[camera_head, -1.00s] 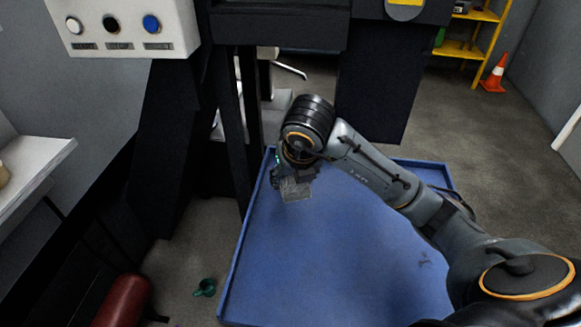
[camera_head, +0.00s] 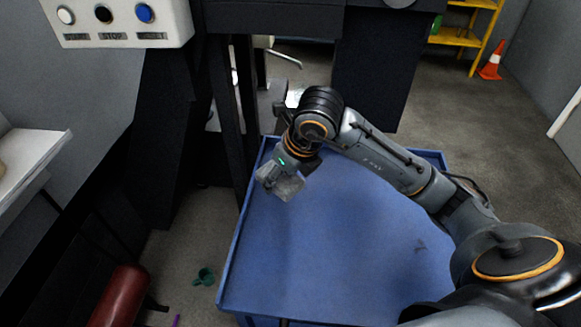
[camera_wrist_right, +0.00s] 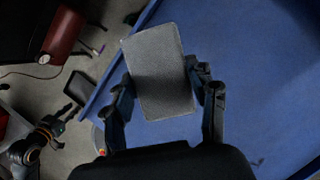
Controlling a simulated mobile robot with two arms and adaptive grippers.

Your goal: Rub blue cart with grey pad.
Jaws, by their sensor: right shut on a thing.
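The blue cart (camera_head: 330,250) fills the lower middle of the head view, its flat top edged by a raised rim. A dark mark (camera_head: 420,246) shows on its right part. My right gripper (camera_head: 277,180) is over the cart's far left part, near the left rim. It is shut on the grey pad (camera_head: 285,187). In the right wrist view the grey pad (camera_wrist_right: 160,72) sits between the two fingers, with the blue top behind it. I cannot tell whether the pad touches the cart.
A dark machine with a button panel (camera_head: 115,22) stands behind and left of the cart. A green cup (camera_head: 204,277) and a red cylinder (camera_head: 119,296) are on the floor side at left. An orange cone (camera_head: 491,62) stands far right. The cart's front half is clear.

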